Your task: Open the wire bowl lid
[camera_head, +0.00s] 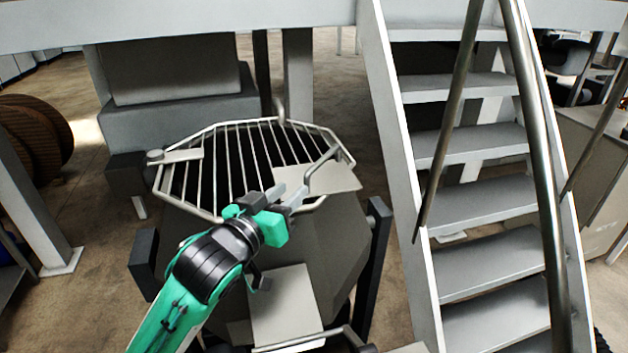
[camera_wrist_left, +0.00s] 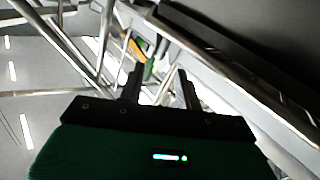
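The wire bowl lid (camera_head: 215,170) is a light metal grid in an angular frame. It lies across the top of the dark grey bowl (camera_head: 325,240), in the middle of the head view. A bent bar handle (camera_head: 321,165) rises at the lid's right side. My left gripper (camera_head: 292,194) is at the near end of this handle, above the lid's front right edge. In the left wrist view its two fingers (camera_wrist_left: 160,88) stand apart, with bright bars beyond them. I cannot tell whether the handle lies between the fingers. My right gripper is not in view.
Metal stairs (camera_head: 475,200) with handrails stand close on the right. A grey post (camera_head: 30,170) and a brown cable reel (camera_head: 35,137) are at the left. Dark upright posts (camera_head: 375,255) flank the bowl. A pale plate (camera_head: 285,305) is at the bowl's front.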

